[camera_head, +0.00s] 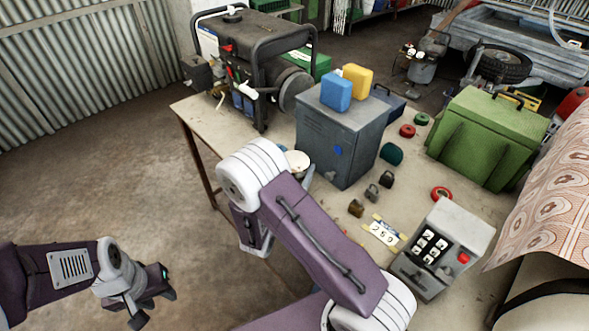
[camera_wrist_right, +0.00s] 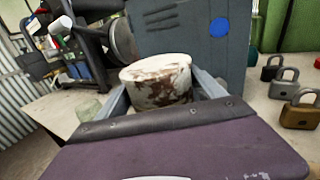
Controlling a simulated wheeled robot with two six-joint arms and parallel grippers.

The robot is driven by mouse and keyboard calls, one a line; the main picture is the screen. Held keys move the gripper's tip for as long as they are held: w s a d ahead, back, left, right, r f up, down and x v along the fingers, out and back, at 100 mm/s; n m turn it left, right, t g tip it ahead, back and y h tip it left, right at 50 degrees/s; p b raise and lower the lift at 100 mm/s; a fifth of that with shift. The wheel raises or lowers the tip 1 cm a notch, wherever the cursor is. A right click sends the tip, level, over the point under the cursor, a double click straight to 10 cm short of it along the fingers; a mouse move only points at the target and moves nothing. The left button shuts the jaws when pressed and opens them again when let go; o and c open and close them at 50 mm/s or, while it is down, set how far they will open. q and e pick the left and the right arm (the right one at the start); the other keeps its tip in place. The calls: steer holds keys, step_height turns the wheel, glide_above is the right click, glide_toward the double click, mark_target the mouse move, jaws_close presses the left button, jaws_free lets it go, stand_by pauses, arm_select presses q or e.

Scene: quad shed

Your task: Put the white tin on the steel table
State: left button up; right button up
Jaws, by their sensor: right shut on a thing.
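The white tin (camera_wrist_right: 157,84), rusty on its side, is between the fingers of my right gripper (camera_wrist_right: 163,96) in the right wrist view. The gripper is shut on it. In the head view only the tin's pale top (camera_head: 298,159) shows past my right wrist, left of the grey metal box. Whether the tin touches the surface below is hidden. The pale-topped table (camera_head: 187,106) spans the middle; I cannot tell whether it is the steel one. My left gripper (camera_head: 154,307) is open and empty at the lower left, over the floor.
The grey box (camera_head: 322,140) carries a blue and a yellow container (camera_head: 358,79). A generator (camera_head: 255,60) stands behind left. Padlocks (camera_head: 372,192), tape rolls, a number plate (camera_head: 382,233), a switch box (camera_head: 455,240) and a green case (camera_head: 485,135) crowd the right side.

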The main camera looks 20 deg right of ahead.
steer(key=o, duration=1.8)
steer(key=shift+f, duration=0.1)
steer(key=shift+b+v, duration=0.35)
steer(key=shift+v, duration=5.65)
